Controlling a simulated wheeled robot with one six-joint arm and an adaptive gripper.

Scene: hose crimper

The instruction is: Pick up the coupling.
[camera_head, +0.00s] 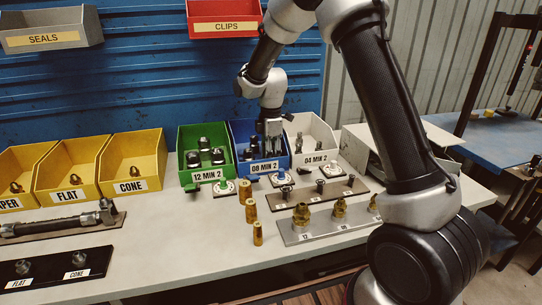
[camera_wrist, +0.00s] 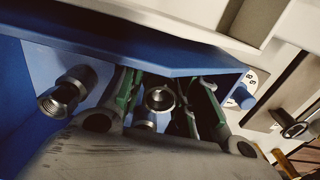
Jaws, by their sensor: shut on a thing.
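My gripper (camera_head: 271,148) reaches down into the blue bin (camera_head: 282,165) labelled "08 MIN 2". In the wrist view the blue bin's wall (camera_wrist: 150,57) runs above my gripper (camera_wrist: 164,95). Its green-lined fingers are shut on a metal coupling (camera_wrist: 160,99), whose round open end faces the camera. The coupling is still down inside the bin. Another metal coupling (camera_wrist: 66,92) lies left of the fingers in the wrist view, apart from them. In the head view my fingers largely hide the held coupling.
A green bin (camera_head: 205,178) with dark couplings stands close on the left and a white bin (camera_head: 318,128) on the right. In front are small fittings, brass pieces (camera_head: 250,210) and a grey plate (camera_head: 325,227) with brass fittings.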

